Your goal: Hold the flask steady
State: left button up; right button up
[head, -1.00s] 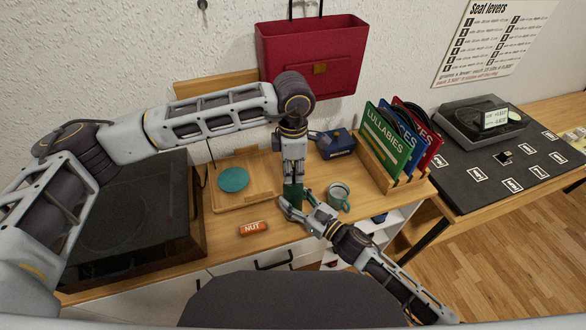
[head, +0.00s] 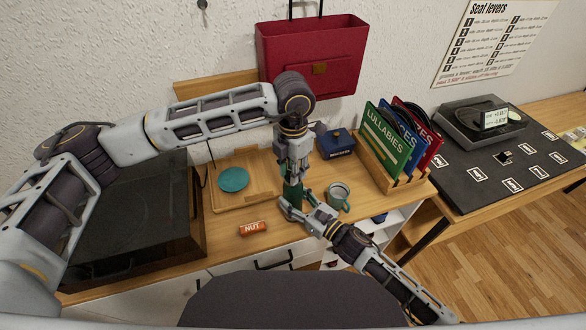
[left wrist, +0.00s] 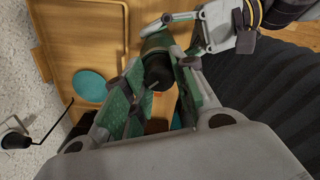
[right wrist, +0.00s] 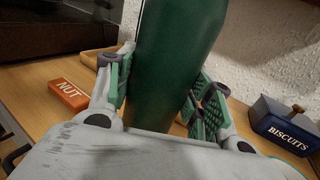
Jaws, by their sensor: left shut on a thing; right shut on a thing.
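The dark green flask (head: 292,190) stands upright near the front of the wooden counter, largely hidden by my grippers in the head view. My left gripper (head: 294,172) comes down from above and is shut on the flask's top; in the left wrist view its fingers (left wrist: 158,85) lie on both sides of the dark top (left wrist: 157,68). My right gripper (head: 290,205) reaches in low from the right and is shut on the flask's body. In the right wrist view the green body (right wrist: 172,60) rises between its fingers (right wrist: 162,95). The flask's base is hidden.
An orange NUT bar (head: 253,228) lies left of the flask, and a mug (head: 338,196) stands close on the right. Behind are a wooden tray (head: 265,170) with a teal disc (head: 233,179) and a blue biscuits tin (head: 336,143). A rack of folders (head: 385,140) stands right.

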dwell(0.5)
pick_arm(q)
jog(key=o, duration=1.1)
jog(key=shift+c, duration=0.2)
jog(key=shift+r, duration=0.1)
notch_tip(320, 180, up, 12)
